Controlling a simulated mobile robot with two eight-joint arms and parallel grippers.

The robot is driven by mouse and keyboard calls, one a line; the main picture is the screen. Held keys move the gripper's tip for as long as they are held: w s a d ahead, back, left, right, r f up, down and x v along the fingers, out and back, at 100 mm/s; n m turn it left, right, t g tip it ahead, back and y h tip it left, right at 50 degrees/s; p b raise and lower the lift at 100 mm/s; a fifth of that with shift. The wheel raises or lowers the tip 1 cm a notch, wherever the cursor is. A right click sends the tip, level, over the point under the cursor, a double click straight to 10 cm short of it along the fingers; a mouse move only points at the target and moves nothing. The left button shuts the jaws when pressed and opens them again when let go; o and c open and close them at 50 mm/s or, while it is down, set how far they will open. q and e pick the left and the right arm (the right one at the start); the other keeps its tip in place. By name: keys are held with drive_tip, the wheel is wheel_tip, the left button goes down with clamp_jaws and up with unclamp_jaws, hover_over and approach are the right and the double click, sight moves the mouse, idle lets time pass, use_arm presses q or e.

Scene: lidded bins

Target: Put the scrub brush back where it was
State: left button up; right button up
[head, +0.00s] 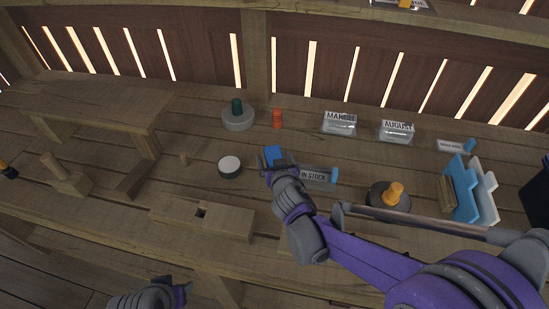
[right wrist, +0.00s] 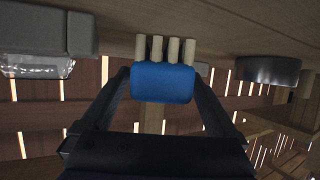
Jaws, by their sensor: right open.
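The scrub brush (head: 272,153) has a blue back and stands on the wooden table near the middle of the head view. In the right wrist view the brush (right wrist: 163,84) shows its blue back and pale bristle tufts, the tufts against the table top. My right gripper (head: 277,164) is open, with a finger on either side of the brush; it also shows in the right wrist view (right wrist: 163,100). Contact between fingers and brush cannot be told. My left gripper (head: 180,294) is at the bottom edge, away from the brush, its jaws unclear.
An "IN STOCK" sign (head: 314,175) lies close right of my right gripper. A round white-topped tin (head: 230,166) stands to its left. Behind are an orange stack (head: 277,118) and a green-knobbed disc (head: 238,120). A dark disc with an orange knob (head: 391,195) stands right.

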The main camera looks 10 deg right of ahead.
drive_tip(key=p+v, duration=0.1)
drive_tip(key=v, duration=0.6)
drive_tip(key=shift+s, duration=0.15)
drive_tip(key=shift+r, duration=0.1)
